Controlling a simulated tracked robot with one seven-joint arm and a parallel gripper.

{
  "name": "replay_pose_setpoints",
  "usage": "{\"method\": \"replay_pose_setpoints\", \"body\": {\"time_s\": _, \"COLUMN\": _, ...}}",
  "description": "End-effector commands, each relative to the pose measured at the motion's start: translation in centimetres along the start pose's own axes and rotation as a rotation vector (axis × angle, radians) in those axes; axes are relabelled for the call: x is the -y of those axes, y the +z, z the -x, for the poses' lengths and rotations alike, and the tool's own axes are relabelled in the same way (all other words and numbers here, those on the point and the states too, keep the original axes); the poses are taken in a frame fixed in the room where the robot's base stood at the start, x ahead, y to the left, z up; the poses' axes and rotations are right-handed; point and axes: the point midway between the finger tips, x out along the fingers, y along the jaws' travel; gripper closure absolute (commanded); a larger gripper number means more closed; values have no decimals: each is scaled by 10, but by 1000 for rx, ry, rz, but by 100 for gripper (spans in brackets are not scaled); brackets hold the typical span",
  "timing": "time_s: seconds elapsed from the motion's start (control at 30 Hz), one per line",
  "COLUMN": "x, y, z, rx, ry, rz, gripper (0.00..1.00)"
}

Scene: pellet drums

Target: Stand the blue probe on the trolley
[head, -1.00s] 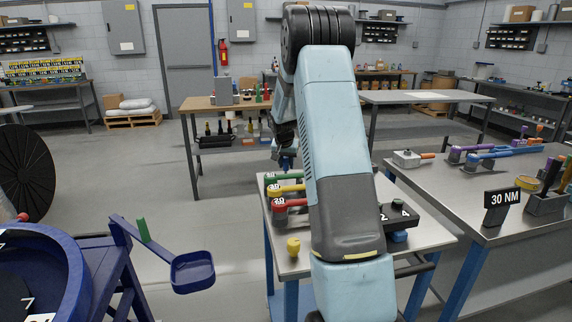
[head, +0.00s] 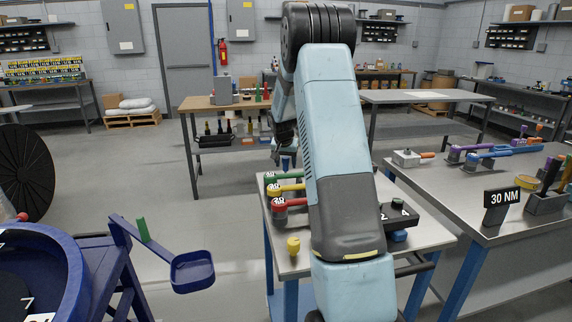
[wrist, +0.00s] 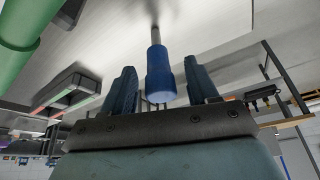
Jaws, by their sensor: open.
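The blue probe (wrist: 160,78) shows in the wrist view between my fingers, its blue handle nearest me and its thin metal shaft pointing to the grey metal surface. Clear gaps show on both sides of the handle. My gripper (wrist: 161,66) is open, with one blue finger on either side of the probe. In the head view my gripper (head: 286,160) is at the far left edge of the trolley (head: 432,236), partly hidden by my arm. I cannot tell there which blue part is finger and which is probe.
A steel bench (head: 480,205) stands right of the trolley.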

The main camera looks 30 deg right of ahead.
Motion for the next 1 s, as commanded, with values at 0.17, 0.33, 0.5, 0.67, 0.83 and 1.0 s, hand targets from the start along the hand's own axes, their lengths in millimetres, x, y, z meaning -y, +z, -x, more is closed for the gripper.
{"method": "replay_pose_setpoints", "body": {"time_s": 0.17, "x": 0, "y": 0, "z": 29, "rx": -3, "ry": -1, "rz": 0, "gripper": 41}}
{"method": "replay_pose_setpoints", "body": {"time_s": 0.33, "x": 1, "y": 0, "z": 63, "rx": -3, "ry": -1, "rz": 1, "gripper": 41}}
{"method": "replay_pose_setpoints", "body": {"time_s": 0.5, "x": 1, "y": 0, "z": 91, "rx": -2, "ry": -2, "rz": 1, "gripper": 41}}
{"method": "replay_pose_setpoints", "body": {"time_s": 0.67, "x": 1, "y": 0, "z": 108, "rx": -1, "ry": -1, "rz": 1, "gripper": 41}}
{"method": "replay_pose_setpoints", "body": {"time_s": 0.83, "x": 2, "y": 4, "z": 121, "rx": -2, "ry": -4, "rz": 7, "gripper": 41}}
{"method": "replay_pose_setpoints", "body": {"time_s": 1.0, "x": 4, "y": 26, "z": 161, "rx": -8, "ry": -27, "rz": 49, "gripper": 41}}
